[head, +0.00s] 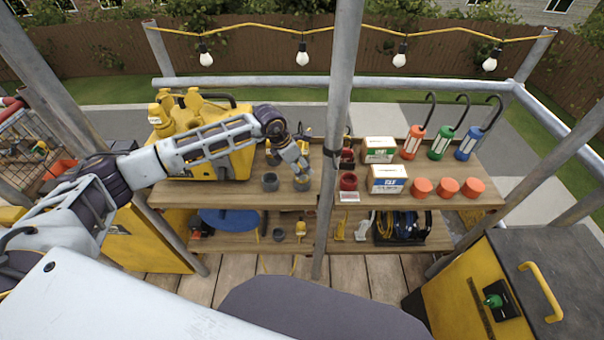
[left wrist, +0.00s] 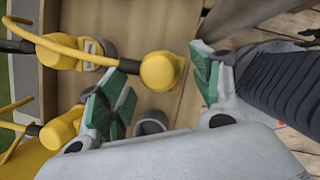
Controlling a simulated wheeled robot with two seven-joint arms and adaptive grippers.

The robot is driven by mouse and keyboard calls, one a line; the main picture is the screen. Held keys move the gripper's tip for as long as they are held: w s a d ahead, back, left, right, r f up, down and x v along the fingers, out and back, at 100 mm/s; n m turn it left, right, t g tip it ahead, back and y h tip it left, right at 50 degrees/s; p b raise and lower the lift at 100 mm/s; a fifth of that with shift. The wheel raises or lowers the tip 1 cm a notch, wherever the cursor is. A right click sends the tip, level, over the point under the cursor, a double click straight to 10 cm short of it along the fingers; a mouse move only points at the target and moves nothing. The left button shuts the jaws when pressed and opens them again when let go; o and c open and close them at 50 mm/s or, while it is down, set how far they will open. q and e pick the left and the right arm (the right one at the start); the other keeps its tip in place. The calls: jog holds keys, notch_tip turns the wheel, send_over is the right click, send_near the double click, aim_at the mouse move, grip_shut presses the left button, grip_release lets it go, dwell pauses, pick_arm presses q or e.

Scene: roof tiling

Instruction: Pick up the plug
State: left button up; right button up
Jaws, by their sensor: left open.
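A yellow plug with a rounded top (head: 302,184) stands on the upper wooden shelf (head: 225,194), directly below my left gripper (head: 299,166). In the left wrist view the same yellow rounded top (left wrist: 160,71) lies between the two green-padded fingers of my left gripper (left wrist: 158,88). The fingers are apart, with space on both sides of it, and do not appear to touch it. Its lower part is mostly hidden from above. A grey cup-like socket (head: 270,182) stands to its left; it also shows in the left wrist view (left wrist: 150,123). My right gripper is not in view.
A yellow power box (head: 232,158) stands to the left on the shelf. Another yellow connector with a cable (left wrist: 62,52) is close to the left finger. A grey pole (head: 337,120) rises just right of the gripper. Boxes (head: 387,180) and orange caps (head: 447,187) stand farther right.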

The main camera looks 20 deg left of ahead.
pick_arm(q)
jog(key=shift+x, duration=0.9)
jog(key=shift+w+d+f, duration=0.15)
jog(key=shift+f, duration=0.3)
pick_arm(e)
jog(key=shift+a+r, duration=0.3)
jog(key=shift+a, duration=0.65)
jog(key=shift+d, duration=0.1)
pick_arm(q)
jog(key=shift+c, duration=0.5)
jog(key=c, duration=1.1)
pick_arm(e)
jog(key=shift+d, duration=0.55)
pick_arm(q)
jog(key=shift+r, duration=0.2)
jog(key=shift+c, duration=0.2)
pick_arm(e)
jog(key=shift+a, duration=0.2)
